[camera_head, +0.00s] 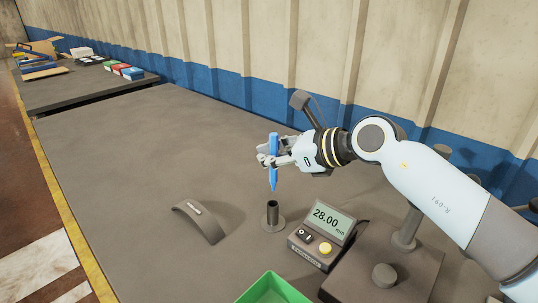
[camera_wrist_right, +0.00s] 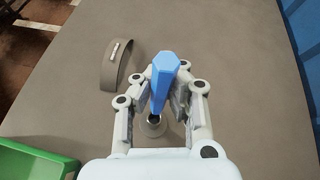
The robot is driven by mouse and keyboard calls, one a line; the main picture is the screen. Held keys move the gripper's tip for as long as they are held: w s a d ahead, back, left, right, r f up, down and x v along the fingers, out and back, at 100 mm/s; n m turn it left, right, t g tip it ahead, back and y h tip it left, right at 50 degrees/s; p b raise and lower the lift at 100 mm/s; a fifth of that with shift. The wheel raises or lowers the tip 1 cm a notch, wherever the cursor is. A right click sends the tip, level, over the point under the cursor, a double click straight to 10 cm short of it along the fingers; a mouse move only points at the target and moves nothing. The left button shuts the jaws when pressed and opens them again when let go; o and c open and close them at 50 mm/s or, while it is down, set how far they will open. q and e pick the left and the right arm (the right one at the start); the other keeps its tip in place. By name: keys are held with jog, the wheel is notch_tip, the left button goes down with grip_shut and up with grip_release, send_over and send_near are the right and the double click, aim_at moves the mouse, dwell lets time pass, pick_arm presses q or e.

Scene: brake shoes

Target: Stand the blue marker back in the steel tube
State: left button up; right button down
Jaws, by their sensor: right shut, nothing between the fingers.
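The blue marker (camera_head: 273,178) is upright in the air, its narrow end pointing down. My right gripper (camera_head: 268,159) is shut on it, with one finger on each side. In the right wrist view the marker (camera_wrist_right: 163,78) lies between the fingers (camera_wrist_right: 162,98). The steel tube (camera_head: 273,218) stands on its round foot on the table, below the marker in the head view, with a gap between tip and rim. In the wrist view the tube (camera_wrist_right: 153,127) is partly hidden by the marker and a finger. My left gripper is out of view.
A curved brake shoe (camera_head: 200,222) lies left of the tube. A gauge display reading 28.00 (camera_head: 326,218) stands close on the right. A green bin (camera_head: 272,290) is in front. Boxes (camera_head: 125,71) stand on the far table.

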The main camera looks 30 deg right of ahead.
aim_at(271, 181)
jog(key=shift+f+b, duration=2.25)
jog(key=shift+f, duration=0.85)
jog(key=c, duration=1.5)
grip_release()
jog(key=shift+s+d, duration=0.1)
jog(key=shift+s, duration=0.05)
jog(key=v, duration=1.1)
jog(key=shift+s+d+r, duration=0.15)
jog(key=shift+s+r, duration=0.1)
